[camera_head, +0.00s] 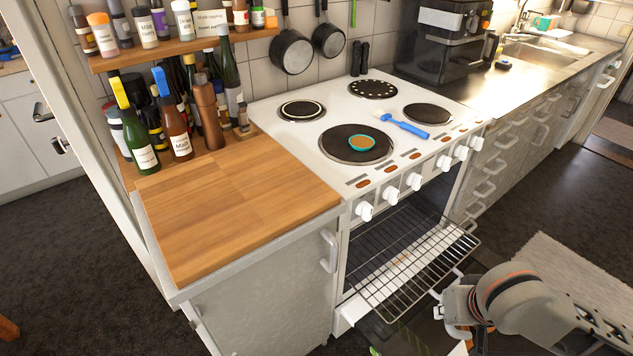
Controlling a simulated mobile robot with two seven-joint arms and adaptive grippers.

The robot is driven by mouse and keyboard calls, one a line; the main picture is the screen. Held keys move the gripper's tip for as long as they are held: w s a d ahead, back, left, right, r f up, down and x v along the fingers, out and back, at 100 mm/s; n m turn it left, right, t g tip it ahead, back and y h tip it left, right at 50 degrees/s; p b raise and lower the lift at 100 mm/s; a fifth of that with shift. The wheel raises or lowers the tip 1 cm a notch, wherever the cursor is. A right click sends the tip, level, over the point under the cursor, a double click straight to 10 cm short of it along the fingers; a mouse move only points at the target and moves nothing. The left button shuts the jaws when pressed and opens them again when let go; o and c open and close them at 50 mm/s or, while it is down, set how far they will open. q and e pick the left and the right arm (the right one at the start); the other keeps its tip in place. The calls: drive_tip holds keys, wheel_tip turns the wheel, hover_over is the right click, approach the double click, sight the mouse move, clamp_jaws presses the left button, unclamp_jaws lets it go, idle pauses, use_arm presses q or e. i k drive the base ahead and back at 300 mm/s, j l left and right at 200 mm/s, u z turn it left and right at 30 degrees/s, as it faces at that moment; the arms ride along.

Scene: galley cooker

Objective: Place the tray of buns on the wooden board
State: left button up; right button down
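The wooden board (232,205) is a bare butcher-block surface on the cabinet left of the cooker. A wire rack (412,268) sticks out of the open oven. A pale surface with faint brownish patches (392,275) shows beneath the rack; I cannot tell whether it is a tray. No buns can be made out clearly. My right arm comes in from the lower right. Its gripper end (455,308) is low, near the rack's front right corner and the open oven door, and its fingers are not clear. My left gripper is not in view.
The stove top (418,144) holds a blue brush (403,128) and a small teal-rimmed bowl (335,145). Bottles (173,130) crowd the board's back edge. A cabinet handle (328,250) and white cooker knobs (390,194) jut out. A sink (545,50) is at the far right.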

sight(240, 200)
drive_tip(key=k+j+z, duration=0.15)
drive_tip(key=j, duration=0.25)
drive_tip(key=k+j+z, duration=0.1)
drive_tip(key=j, duration=0.25)
drive_tip(key=j+z, duration=0.15)
drive_tip(key=j, duration=0.25)
drive_tip(key=k+j+z, duration=0.2)
drive_tip(key=j, duration=0.2)
drive_tip(key=i+j+z, duration=0.1)
drive_tip(key=j+z, duration=0.15)
drive_tip(key=j, duration=0.55)
